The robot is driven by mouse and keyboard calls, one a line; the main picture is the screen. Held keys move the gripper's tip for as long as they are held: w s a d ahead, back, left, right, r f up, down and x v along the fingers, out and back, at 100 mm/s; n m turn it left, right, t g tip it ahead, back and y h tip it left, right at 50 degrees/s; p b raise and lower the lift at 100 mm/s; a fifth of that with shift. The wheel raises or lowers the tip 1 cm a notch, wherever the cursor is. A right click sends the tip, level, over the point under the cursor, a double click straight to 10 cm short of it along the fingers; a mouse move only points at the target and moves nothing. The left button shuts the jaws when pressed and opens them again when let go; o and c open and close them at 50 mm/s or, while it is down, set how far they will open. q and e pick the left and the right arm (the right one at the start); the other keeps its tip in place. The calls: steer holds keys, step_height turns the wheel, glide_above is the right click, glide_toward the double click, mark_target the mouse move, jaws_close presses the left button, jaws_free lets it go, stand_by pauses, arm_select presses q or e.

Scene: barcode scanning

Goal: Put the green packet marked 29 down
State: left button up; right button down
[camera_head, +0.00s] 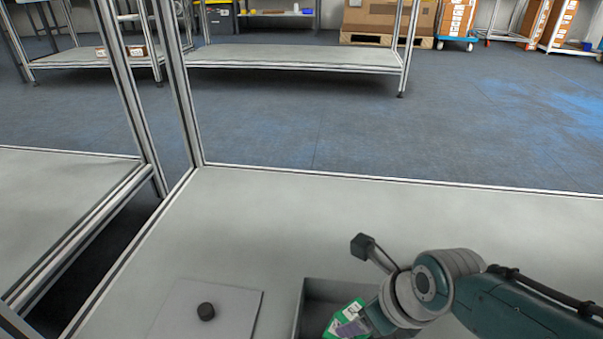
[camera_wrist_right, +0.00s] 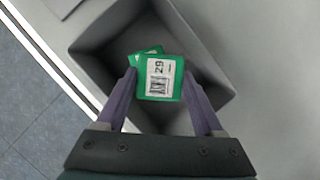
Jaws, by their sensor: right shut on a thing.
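The green packet marked 29 (camera_wrist_right: 160,90) has a white label with a barcode. My right gripper (camera_wrist_right: 159,88) is shut on it, one purple finger on each side, in the right wrist view. The gripper points down into a grey open box (camera_wrist_right: 103,43), with the packet over its inside. In the head view the green packet (camera_head: 333,327) is at the bottom, over the grey box (camera_head: 320,287), partly hidden by my right gripper (camera_head: 347,327). My left gripper is not in view.
The table behind the box is clear. A metal frame post (camera_head: 180,85) stands at the table's left corner.

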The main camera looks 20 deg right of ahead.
steer(key=shift+f, duration=0.9)
jaws_free()
arm_select(q)
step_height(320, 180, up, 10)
steer(key=p, duration=1.1)
arm_select(e)
steer(key=s+a+r+n, duration=0.1)
steer(key=s+r+n, duration=0.4)
steer(key=r+n, duration=0.5)
steer(key=s+r+n, duration=0.5)
steer(key=r+n, duration=0.5)
steer(key=n, duration=0.3)
steer(key=s+a+r+n+h, duration=0.1)
steer(key=s+r+n, duration=0.5)
steer(key=r+n, duration=0.4)
steer(key=shift+a+n+g, duration=0.3)
steer(key=shift+n+g, duration=0.1)
steer(key=shift+n, duration=0.8)
